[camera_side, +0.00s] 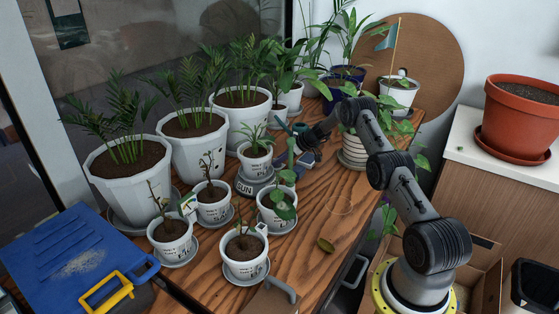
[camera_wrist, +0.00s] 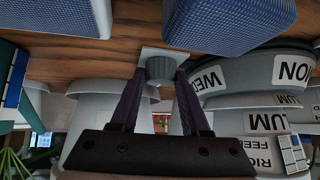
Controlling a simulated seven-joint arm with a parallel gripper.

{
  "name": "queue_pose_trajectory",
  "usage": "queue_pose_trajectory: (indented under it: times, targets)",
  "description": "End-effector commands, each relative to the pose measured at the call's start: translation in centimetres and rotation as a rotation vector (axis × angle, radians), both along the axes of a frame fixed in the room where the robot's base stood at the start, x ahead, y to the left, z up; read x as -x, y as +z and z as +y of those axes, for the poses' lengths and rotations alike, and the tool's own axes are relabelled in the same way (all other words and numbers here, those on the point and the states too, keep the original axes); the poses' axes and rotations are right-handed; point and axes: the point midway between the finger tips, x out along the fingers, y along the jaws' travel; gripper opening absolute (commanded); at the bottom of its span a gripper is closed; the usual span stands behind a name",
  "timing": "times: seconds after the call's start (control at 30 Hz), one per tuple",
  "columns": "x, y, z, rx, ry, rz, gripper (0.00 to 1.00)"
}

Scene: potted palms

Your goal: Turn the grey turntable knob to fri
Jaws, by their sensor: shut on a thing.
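The grey turntable (camera_side: 252,186) stands among the potted plants on the wooden table, with a SUN label on its side and a white pot on top. In the wrist view its curved grey side (camera_wrist: 240,82) shows partly cut-off labels, seemingly WED and MON. A small grey ribbed knob (camera_wrist: 160,70) stands out in front of a pale square plate. My gripper (camera_wrist: 161,78) has its two dark purple fingers closed on the knob from both sides. In the side view my gripper (camera_side: 303,154) reaches in just right of the turntable; the knob cannot be made out there. FRI is not readable.
Small labelled pots (camera_side: 243,255) crowd the front, and large palm pots (camera_side: 128,178) stand at the left. A striped pot (camera_side: 353,150) is close to my arm. Two blue textured blocks (camera_wrist: 232,22) lie near the knob. The table's right front is mostly clear.

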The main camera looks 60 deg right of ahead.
Motion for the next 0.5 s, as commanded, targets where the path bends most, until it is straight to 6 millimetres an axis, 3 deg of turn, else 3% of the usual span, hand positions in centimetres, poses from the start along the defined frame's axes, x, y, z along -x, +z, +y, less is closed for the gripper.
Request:
queue_pose_trajectory:
  times: [0.5]
  targets:
    - [0.07,0.06,0.29,-0.005,-0.093,0.002,0.0]
